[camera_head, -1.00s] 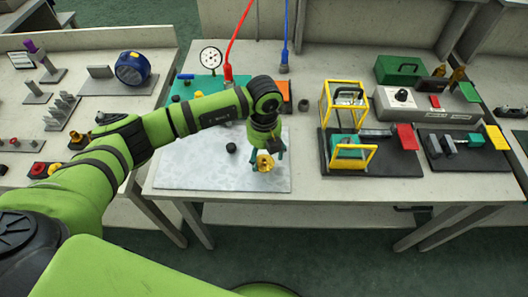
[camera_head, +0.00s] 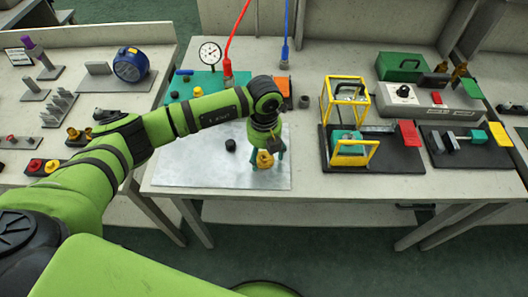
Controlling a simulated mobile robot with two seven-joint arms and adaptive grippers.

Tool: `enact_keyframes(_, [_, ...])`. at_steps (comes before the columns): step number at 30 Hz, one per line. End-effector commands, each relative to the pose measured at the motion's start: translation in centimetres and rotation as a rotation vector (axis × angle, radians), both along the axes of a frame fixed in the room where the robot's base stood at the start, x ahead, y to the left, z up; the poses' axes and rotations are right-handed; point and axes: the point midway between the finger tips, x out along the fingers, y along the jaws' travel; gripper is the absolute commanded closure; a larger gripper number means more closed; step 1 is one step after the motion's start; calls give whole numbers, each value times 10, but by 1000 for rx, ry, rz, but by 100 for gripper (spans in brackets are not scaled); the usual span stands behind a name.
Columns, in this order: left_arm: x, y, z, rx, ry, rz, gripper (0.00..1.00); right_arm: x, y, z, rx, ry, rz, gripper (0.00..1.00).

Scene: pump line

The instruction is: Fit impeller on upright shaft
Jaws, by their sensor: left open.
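A small brass-coloured part (camera_head: 264,159), which looks like the impeller, is at the front of the light grey sheet (camera_head: 190,172) on the middle bench. My left gripper (camera_head: 268,160) points down at it, its teal fingers close around or beside it. The jaws are open; contact with the brass part cannot be made out. A short dark cylinder (camera_head: 231,145) stands on the sheet to the left of the gripper. I cannot pick out the upright shaft for sure; the gripper and forearm hide part of the sheet. My right gripper is out of view.
A dial gauge (camera_head: 210,54) and a teal mat (camera_head: 190,87) lie behind the forearm. Red (camera_head: 235,40) and blue (camera_head: 286,35) hoses hang behind. A yellow frame (camera_head: 346,100) on a black plate stands to the right. The sheet's left part is mostly clear.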

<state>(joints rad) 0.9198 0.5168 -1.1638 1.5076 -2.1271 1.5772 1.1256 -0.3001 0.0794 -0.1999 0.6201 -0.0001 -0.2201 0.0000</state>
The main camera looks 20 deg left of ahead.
Motion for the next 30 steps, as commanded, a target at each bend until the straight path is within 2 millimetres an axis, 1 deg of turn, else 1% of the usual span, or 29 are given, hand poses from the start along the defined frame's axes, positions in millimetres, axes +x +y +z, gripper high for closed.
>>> enact_keyframes(1, [0, 0, 0, 0, 0, 0, 26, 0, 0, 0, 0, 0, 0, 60])
enact_keyframes(2, [0, 0, 0, 0, 0, 0, 34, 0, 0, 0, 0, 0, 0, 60])
enact_keyframes(3, [0, 0, 0, 0, 0, 0, 50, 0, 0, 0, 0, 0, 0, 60])
enact_keyframes(5, [0, 0, 0, 0, 0, 0, 74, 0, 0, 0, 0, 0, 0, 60])
enact_keyframes(6, [0, 0, 0, 0, 0, 0, 90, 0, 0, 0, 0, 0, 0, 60])
enact_keyframes(7, [0, 0, 0, 0, 0, 0, 100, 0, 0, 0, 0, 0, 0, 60])
enact_keyframes(17, [0, 0, 3, 0, 0, 0, 100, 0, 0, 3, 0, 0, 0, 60])
enact_keyframes(30, [0, 0, 25, 0, 0, 1, 100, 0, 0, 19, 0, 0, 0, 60])
